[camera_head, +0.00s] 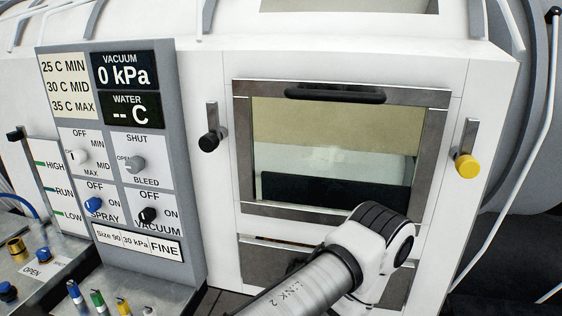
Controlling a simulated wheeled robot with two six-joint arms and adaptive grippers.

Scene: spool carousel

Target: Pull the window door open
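The window door (243,150) is a metal-framed glass pane in the front of a white cabinet. A black bar handle (335,94) runs along its top edge. The door looks shut, its frame flush with the cabinet face. Through the glass I see a pale, beige interior with a dark area low down. One of my arms crosses the lower middle, and its elbow hides part of the door's bottom edge. Neither gripper shows in the view.
A black-knobbed lever (209,141) is left of the door and a yellow-knobbed lever (467,165) right of it. A grey control panel (183,110) with dials and displays stands at left, reading 0 kPa.

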